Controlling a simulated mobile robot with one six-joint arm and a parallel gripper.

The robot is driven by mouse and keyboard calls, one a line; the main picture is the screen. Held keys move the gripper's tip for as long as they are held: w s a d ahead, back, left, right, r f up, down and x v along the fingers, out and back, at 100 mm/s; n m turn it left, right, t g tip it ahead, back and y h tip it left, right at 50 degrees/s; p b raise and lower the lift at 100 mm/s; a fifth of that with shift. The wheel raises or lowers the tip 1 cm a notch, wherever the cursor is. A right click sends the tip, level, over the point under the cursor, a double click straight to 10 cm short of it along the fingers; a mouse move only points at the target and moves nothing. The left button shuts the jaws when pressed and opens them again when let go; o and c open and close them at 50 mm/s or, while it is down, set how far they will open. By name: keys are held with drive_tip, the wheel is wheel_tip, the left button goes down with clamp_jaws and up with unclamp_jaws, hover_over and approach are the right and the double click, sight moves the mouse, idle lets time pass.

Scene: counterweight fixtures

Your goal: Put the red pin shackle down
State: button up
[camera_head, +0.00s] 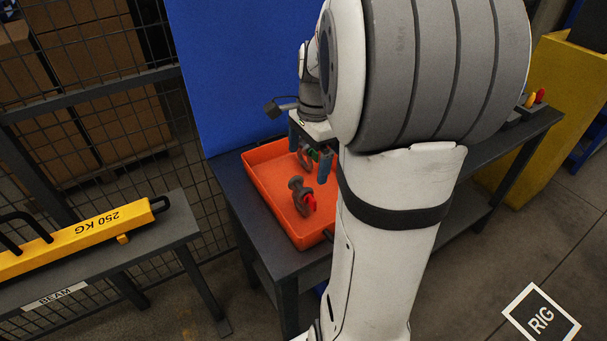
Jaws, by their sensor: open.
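The red pin shackle (299,190) is a grey shackle with a red pin end. It rests in the orange tray (262,187), near the middle of its visible floor. My gripper (309,158) is open over the far part of the tray, behind the red pin shackle and apart from it in the picture. A grey shackle with a green part (305,160) shows between and behind the fingers. I cannot tell whether a finger touches it. My arm hides the right part of the tray.
The tray stands on a dark table (228,179) before a blue panel (225,75). A yellow 250 KG beam (85,233) lies on a bench at left. Small red and yellow items (534,98) sit at the table's right end. A RIG sign (541,318) marks the floor.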

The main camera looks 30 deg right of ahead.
drive_tip(key=s+a+n+t+h, duration=0.1)
drive_tip(key=s+a+n+t, duration=0.1)
drive_tip(key=s+a+n, duration=1)
drive_tip(key=a+n, duration=0.1)
drive_tip(key=n, duration=0.4)
drive_tip(key=shift+a+r+n+t, duration=0.25)
drive_tip(key=shift+n+t, duration=0.05)
drive_tip(key=shift+t, duration=0.1)
